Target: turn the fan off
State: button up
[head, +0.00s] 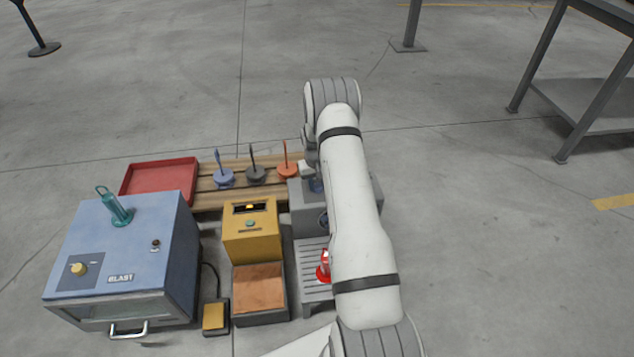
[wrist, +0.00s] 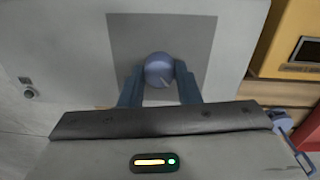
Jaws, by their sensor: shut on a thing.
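The fan unit is a grey box (head: 307,225) with a round dark opening in its front, partly hidden behind my arm in the head view. In the wrist view, its light grey top (wrist: 75,60) carries a darker square panel (wrist: 195,35). A round blue-grey knob (wrist: 158,66) with a thin pointer line stands on that panel. My gripper (wrist: 160,82) is shut on the knob, with one blue-grey finger on each side of it. In the head view my arm hides most of the gripper and the knob.
Left of the fan stand a yellow box (head: 249,232) and a blue blast cabinet (head: 160,235). A red and white item (head: 323,268) is on the slatted grey stand (head: 309,291) in front. Behind are several upright-handled pieces and a red tray (head: 160,178). Open floor lies right.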

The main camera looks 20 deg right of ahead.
jog(key=shift+r+n+p, duration=0.1)
jog(key=shift+n+p, duration=0.2)
jog(key=shift+n, duration=1.6)
jog(key=shift+w, duration=0.1)
jog(key=o, duration=1)
jog(key=r+p, duration=0.1)
jog(key=r, duration=0.2)
jog(key=r+p, duration=0.1)
jog(key=r, duration=0.3)
jog(key=shift+a+r, duration=0.2)
jog(key=shift+r, duration=0.1)
